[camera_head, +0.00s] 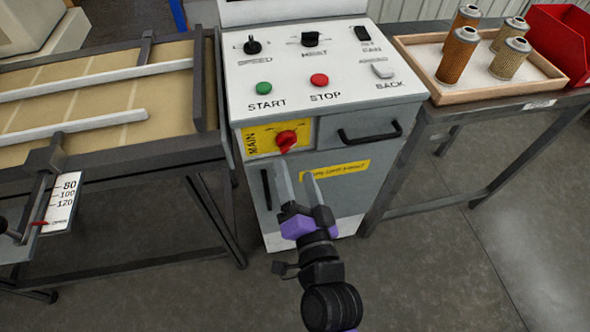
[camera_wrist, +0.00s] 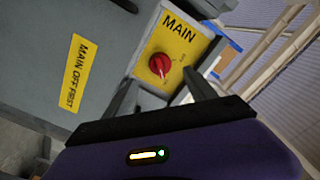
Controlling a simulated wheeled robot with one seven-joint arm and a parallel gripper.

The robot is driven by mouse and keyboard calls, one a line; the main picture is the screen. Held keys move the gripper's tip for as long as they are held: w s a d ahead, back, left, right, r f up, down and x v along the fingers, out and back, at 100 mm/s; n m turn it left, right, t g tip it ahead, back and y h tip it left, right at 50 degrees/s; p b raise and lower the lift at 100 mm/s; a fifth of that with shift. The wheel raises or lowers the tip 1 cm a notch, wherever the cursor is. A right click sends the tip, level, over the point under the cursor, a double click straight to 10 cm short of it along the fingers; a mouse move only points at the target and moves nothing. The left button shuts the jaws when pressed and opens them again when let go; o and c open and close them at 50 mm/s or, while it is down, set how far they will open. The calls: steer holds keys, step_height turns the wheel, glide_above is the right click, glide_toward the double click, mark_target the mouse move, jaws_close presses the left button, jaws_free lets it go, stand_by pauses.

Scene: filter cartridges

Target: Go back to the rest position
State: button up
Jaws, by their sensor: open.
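My gripper (camera_head: 297,172) is in front of the grey control cabinet (camera_head: 350,205), with its two fingers apart and nothing between them. Its fingertips are just below the red MAIN switch (camera_head: 286,140) on a yellow plate in the head view. In the wrist view the red switch (camera_wrist: 159,65) shows beyond the fingers, and my gripper (camera_wrist: 160,90) is open there too. I cannot tell whether a fingertip touches the cabinet. My arm reaches up from the bottom of the head view.
A conveyor (camera_head: 100,155) with white rails stands at left, with a scale plate (camera_head: 62,205) at its front. At right, a side table (camera_head: 500,104) bears a wooden tray (camera_head: 455,97) of several filter cartridges and a red bin (camera_head: 562,40). The floor (camera_head: 430,260) in front is clear.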

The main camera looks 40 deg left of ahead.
stand_by(0.5)
steer(key=s+d+r+t+h+p, duration=0.1)
steer(key=s+d+r+t+h, duration=0.2)
steer(key=d, duration=1)
steer(key=s+d+t+h+p, duration=0.1)
steer(key=s+d+t+h, duration=0.3)
steer(key=d, duration=0.8)
steer(key=s+d+r+g+h+p, duration=0.2)
steer(key=s+d+h, duration=0.4)
steer(key=s+d, duration=1)
steer(key=shift+s+d+m+g+h, duration=0.35)
steer(key=shift+s+g, duration=0.55)
steer(key=shift+s, duration=0.35)
